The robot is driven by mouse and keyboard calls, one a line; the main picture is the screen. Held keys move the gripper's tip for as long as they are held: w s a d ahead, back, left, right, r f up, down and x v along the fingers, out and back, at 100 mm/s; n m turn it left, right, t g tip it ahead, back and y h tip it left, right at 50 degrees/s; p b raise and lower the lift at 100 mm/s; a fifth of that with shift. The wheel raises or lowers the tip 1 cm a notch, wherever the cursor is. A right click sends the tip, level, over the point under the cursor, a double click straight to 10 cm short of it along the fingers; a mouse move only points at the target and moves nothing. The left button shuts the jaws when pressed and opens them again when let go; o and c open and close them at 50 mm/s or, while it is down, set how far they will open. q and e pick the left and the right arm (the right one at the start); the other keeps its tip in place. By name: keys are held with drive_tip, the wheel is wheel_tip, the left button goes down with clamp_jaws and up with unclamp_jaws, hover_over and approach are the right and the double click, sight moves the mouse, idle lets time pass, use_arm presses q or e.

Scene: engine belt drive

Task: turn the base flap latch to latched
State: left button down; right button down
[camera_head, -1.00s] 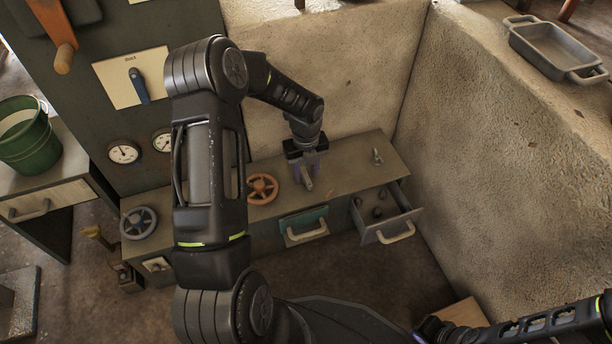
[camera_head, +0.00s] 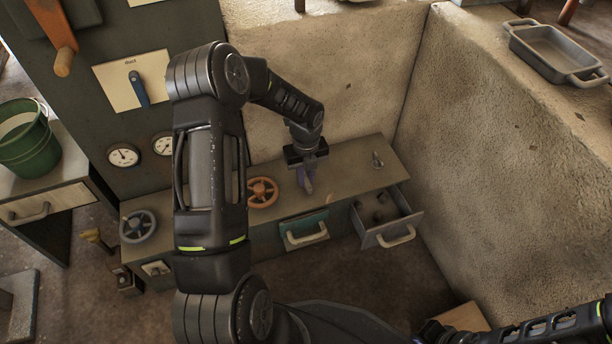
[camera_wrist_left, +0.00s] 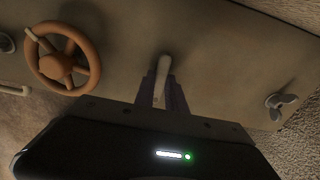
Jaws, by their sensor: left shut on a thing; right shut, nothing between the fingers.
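A pale lever handle stands on the bench top (camera_head: 345,165), between the orange handwheel and a small wing-shaped fitting. I take it to be the base flap latch (camera_wrist_left: 163,68); no label on it can be read. My left gripper (camera_head: 306,178) points down over the bench, with its purple fingers shut on this lever. In the left wrist view the fingers (camera_wrist_left: 162,92) lie on both sides of the handle, and its tip sticks out past them. The lever's base is hidden by the gripper. My right arm shows at the lower right of the head view, but its fingers do not show.
The orange handwheel (camera_head: 262,192) is left of the gripper and the wing-shaped fitting (camera_head: 377,160) right of it. A grey handwheel (camera_head: 138,226) is further left. Below are a teal drawer (camera_head: 304,230) and an open grey drawer (camera_head: 388,220). Rough walls stand behind and right.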

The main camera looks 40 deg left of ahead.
use_arm(q)
drive_tip(key=shift+r+n+p, duration=0.1)
drive_tip(key=shift+n+p, duration=0.2)
drive_tip(key=shift+n, duration=0.2)
drive_tip(key=shift+n+p, duration=0.7)
drive_tip(key=shift+n, duration=0.5)
drive_tip(key=n+p, duration=0.1)
drive_tip(key=n, duration=0.3)
drive_tip(key=shift+n, duration=0.3)
drive_tip(key=n+p, duration=0.1)
drive_tip(key=n, duration=0.3)
drive_tip(key=n+p, duration=0.1)
drive_tip(key=n, duration=0.4)
drive_tip(key=shift+n, duration=0.4)
drive_tip(key=c, duration=1.4)
unclamp_jaws()
